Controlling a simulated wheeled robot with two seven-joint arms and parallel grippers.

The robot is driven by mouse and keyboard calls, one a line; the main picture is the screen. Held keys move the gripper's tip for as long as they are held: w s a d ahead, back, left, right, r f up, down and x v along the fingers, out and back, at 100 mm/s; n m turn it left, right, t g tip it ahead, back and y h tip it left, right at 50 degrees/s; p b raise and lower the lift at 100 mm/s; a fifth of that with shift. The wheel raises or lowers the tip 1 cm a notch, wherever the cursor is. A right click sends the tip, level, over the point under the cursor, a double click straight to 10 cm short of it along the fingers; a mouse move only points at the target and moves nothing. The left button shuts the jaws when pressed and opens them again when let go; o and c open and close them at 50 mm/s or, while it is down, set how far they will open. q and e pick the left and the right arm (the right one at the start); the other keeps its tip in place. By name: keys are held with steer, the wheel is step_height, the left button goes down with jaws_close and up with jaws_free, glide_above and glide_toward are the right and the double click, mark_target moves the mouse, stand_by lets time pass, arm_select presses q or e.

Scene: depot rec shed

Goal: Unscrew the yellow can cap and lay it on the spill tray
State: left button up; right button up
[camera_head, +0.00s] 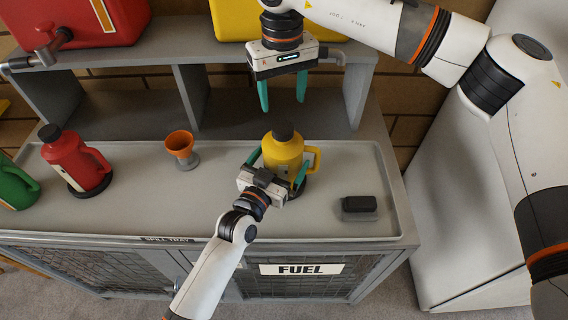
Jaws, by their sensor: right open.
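The yellow can (283,153) stands upright on the spill tray (200,210), its black cap (283,131) on top and its handle to the right. My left gripper (277,168) reaches in from the front and is shut on the can's body, one teal finger on each side. My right gripper (283,105) is open and empty, pointing down. In the picture its fingertips are just above the cap and apart from it. The lower part of the can is partly hidden by my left gripper.
A red can (70,160) and a green can (15,185) stand at the left. An orange-topped funnel (180,146) is left of the yellow can. A black block (358,204) sits at the right. A shelf (180,52) with large cans is behind. The tray's front middle is bare.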

arm_select(q)
steer(key=shift+w+d, duration=0.25)
steer(key=shift+w, duration=0.2)
steer(key=shift+c, duration=0.2)
